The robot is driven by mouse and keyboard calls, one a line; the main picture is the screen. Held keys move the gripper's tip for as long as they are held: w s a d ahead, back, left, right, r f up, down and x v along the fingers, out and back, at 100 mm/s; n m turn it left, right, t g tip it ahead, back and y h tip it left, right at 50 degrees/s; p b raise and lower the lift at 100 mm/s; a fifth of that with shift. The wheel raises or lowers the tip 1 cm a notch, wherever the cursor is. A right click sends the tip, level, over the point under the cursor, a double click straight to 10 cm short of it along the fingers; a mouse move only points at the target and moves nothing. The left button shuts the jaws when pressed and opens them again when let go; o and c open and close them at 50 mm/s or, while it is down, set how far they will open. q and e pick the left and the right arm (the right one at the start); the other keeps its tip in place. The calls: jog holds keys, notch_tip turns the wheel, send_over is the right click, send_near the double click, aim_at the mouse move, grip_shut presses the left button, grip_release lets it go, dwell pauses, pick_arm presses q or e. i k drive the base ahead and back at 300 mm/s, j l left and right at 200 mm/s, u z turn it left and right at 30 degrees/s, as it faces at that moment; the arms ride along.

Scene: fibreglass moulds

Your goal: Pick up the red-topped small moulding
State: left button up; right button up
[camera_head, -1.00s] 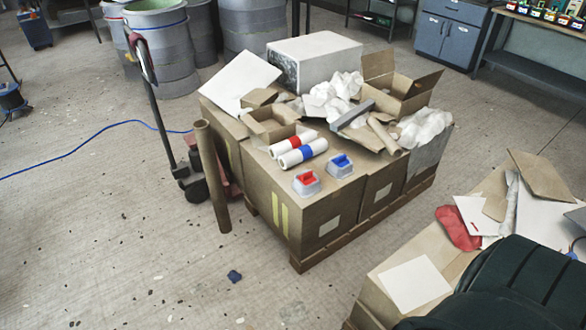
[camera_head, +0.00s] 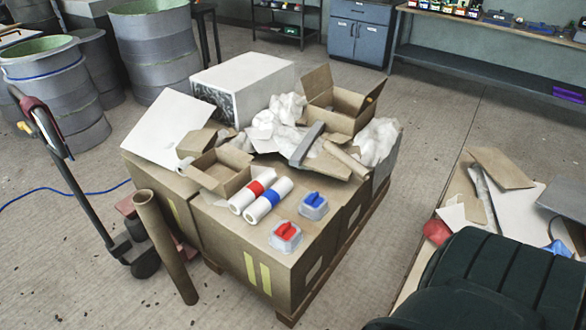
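The red-topped small moulding (camera_head: 285,236) is a small grey-white block with a red top. It sits upright near the front edge of the cardboard boxes on the pallet. A like moulding with a blue top (camera_head: 313,206) stands just behind it to the right. Two white rolls lie to the left of them, one with a red band (camera_head: 252,191) and one with a blue band (camera_head: 268,201). Neither of my grippers shows in the head view.
Behind the mouldings are an open small box (camera_head: 218,174), white wrapping, a grey bar and a large white block (camera_head: 243,85). A cardboard tube (camera_head: 165,245) leans at the left, by a pallet jack. Another cluttered pallet stands at right. Open floor lies at front left.

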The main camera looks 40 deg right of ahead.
aim_at(286, 236)
jog(key=i+z, duration=0.25)
jog(key=z, duration=0.2)
jog(key=i+j+z, duration=0.15)
jog(key=z, duration=0.3)
jog(key=i+j+z, duration=0.2)
jog(key=z, duration=0.25)
jog(key=i+j+z, duration=0.15)
jog(key=z, duration=0.25)
jog(key=i+j+z, duration=0.2)
jog(key=z, duration=0.2)
jog(key=i+j+z, duration=0.25)
jog(key=z, duration=0.15)
